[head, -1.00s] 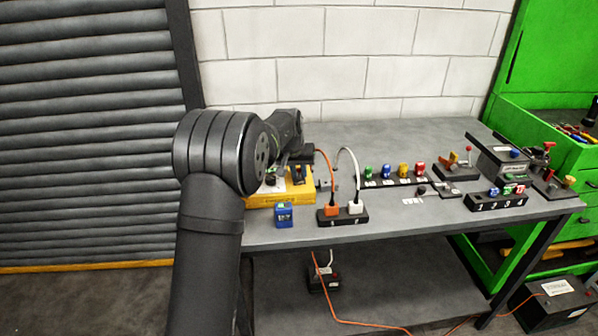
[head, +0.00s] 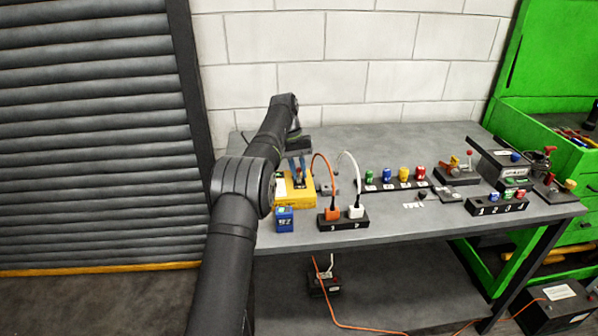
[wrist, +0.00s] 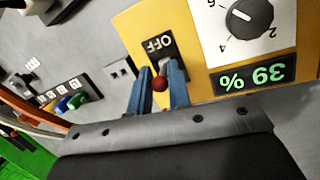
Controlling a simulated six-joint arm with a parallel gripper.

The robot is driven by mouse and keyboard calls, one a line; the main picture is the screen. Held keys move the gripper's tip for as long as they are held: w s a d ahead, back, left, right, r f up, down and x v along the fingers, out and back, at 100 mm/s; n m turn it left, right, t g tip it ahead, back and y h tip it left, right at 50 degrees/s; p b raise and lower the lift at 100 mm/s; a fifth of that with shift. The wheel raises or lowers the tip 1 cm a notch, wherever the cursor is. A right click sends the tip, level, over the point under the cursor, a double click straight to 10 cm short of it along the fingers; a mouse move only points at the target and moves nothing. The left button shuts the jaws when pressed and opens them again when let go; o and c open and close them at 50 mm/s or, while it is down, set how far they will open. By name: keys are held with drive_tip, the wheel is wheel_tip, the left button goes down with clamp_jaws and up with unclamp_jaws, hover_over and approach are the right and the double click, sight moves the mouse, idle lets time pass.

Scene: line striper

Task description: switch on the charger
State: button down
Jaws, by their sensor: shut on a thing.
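The charger (head: 298,201) is a yellow box at the left end of the bench. Beside the label is a toggle switch with a red ball tip (wrist: 160,84). My gripper (wrist: 159,72) has its blue fingers on either side of the switch lever, shut on it. In the head view my gripper (head: 298,170) is over the charger, and my arm hides part of the charger.
A blue battery (head: 284,221) stands in front of the charger. A black socket block (head: 343,223) with orange and white plugs and arching cables is just to the right. Coloured knobs (head: 403,174) stand in a row farther right.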

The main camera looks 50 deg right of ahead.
drive_tip(key=shift+w+f+g+y, duration=0.15)
drive_tip(key=shift+w+g+y, duration=0.05)
drive_tip(key=shift+g+y, duration=0.2)
idle(0.4)
drive_tip(key=c, duration=1.4)
unclamp_jaws()
drive_tip(key=shift+d, duration=0.1)
drive_tip(key=shift+s, duration=0.1)
drive_tip(key=shift+s+r+t+h, duration=0.15)
drive_tip(key=shift+r+t+h, duration=0.05)
drive_tip(key=shift+t+h, duration=0.25)
